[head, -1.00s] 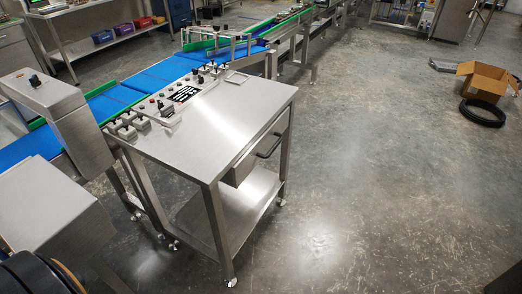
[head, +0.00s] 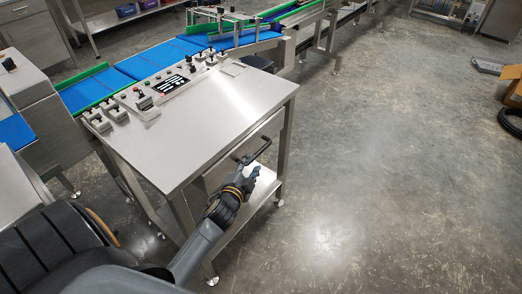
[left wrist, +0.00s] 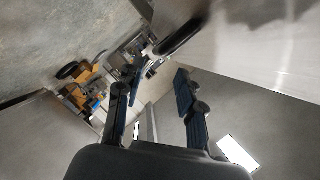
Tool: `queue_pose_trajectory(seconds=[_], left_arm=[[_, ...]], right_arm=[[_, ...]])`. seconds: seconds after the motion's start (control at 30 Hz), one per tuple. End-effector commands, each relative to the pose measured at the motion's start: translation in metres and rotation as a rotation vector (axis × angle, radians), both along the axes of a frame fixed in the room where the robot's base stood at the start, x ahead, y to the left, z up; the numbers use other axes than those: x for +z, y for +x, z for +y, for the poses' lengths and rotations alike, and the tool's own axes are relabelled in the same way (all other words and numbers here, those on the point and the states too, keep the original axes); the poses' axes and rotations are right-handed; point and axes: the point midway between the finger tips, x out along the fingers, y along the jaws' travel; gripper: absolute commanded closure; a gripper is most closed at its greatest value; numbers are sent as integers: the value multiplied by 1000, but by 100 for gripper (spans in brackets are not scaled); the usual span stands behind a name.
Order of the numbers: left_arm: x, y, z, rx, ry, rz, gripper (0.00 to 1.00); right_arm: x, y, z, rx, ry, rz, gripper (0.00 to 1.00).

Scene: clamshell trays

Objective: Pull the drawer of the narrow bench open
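The narrow steel bench (head: 200,125) stands in the middle of the head view, with a drawer under its right-hand side. The drawer's dark bar handle (head: 258,151) shows just beyond my left gripper (head: 248,173), and the drawer front is mostly hidden. The drawer looks shut. In the left wrist view, my left gripper (left wrist: 158,78) has its two fingers apart with nothing between them. A dark bar, apparently the handle (left wrist: 181,36), lies beyond the fingertips, and I see no contact. My right gripper is not in view.
A control panel (head: 165,84) sits on the bench top, beside a blue conveyor (head: 145,62). The bench has a lower shelf (head: 228,226). A cardboard box (head: 513,88) and a black coil (head: 511,122) lie at the far right. The floor right of the bench is clear.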

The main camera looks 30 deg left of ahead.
Motion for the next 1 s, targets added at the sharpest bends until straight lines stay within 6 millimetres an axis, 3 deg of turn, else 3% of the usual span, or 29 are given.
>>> queue_pose_trajectory(seconds=[0.2, 0.4, 0.6, 0.87, 1.0], left_arm=[[-10, 47, 11, 0, -2, -1, 63], [-18, 76, 18, 0, -2, 0, 63], [-20, 88, 21, -1, -2, 0, 63], [-21, 89, 21, -1, -3, 1, 63], [-21, 89, 21, -1, -3, 1, 87]], right_arm=[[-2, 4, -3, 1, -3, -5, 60], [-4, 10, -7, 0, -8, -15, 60], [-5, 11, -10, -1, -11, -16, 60], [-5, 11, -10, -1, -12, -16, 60], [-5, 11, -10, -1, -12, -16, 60]])
